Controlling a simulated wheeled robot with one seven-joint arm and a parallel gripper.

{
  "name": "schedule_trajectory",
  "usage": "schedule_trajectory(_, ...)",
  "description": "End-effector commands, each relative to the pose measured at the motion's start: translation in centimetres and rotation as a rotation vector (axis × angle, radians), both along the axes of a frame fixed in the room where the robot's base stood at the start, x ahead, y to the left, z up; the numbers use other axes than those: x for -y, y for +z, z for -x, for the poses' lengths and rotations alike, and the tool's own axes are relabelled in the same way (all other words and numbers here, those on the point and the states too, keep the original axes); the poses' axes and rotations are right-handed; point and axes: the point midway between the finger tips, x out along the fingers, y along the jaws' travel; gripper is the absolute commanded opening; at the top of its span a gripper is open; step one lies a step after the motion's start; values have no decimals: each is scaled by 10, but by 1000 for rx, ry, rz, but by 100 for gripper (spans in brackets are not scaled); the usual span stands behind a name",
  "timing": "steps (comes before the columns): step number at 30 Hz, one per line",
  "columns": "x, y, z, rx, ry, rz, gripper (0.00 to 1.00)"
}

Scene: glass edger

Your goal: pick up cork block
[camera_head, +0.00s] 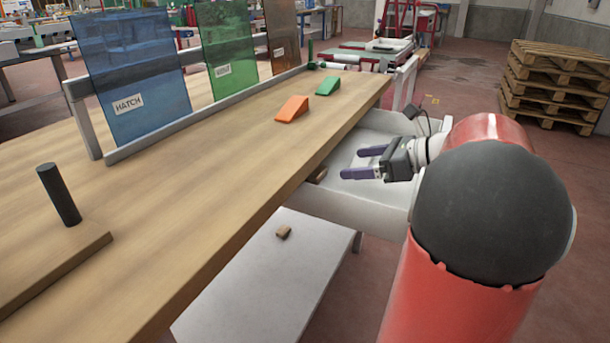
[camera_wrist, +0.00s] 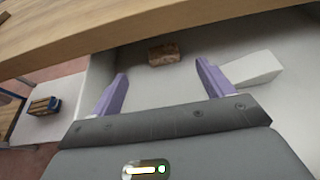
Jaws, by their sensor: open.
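A speckled brown block that looks like cork (camera_wrist: 163,54) lies on the floor of a white tray (camera_wrist: 215,47). In the wrist view it is ahead of my gripper (camera_wrist: 161,69), between the lines of the two purple fingers and apart from them. In the head view a brown block (camera_head: 318,174), seemingly the same one, is partly hidden by the wooden table's edge. My gripper (camera_head: 350,163) is open and empty over the white tray, to the right of that block.
The wooden table (camera_head: 200,200) overhangs beside the tray. A white wedge (camera_wrist: 252,68) is in the tray near the right finger. Orange (camera_head: 292,109) and green (camera_head: 327,86) wedges sit on the wooden table.

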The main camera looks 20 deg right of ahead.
Motion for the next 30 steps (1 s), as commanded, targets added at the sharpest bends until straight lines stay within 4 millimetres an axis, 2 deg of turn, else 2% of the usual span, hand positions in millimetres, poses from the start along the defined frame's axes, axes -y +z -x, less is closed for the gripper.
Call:
schedule_trajectory(2,-1,-7,-1,-15,15,4,80)
schedule_trajectory(10,-27,-25,-34,-18,19,7,80)
schedule_trajectory(17,-37,-32,-48,-16,19,7,80)
schedule_trajectory(25,-52,-46,-80,-17,19,6,80)
schedule_trajectory(30,-59,-50,-88,-16,17,6,80)
